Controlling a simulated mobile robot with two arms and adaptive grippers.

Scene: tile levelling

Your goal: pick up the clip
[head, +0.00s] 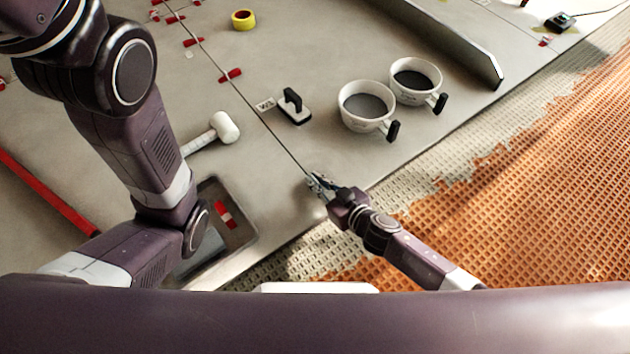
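Several small red pieces with white parts, which look like levelling clips and wedges, sit along the seam between the grey tiles; the nearest red piece (231,75) is at upper left of centre. Another red and white piece (225,214) lies in a grey tray (250,240) partly hidden by my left arm. I cannot tell which is the task's clip. My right gripper (317,183) is low over the near end of the seam, at the tile edge; its fingers are too small to read, and no held clip can be made out. My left gripper is not visible.
A white mallet (222,128) lies left of the seam. A black-handled suction tool (293,106) and two white buckets (366,104) (414,80) stand right of it.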

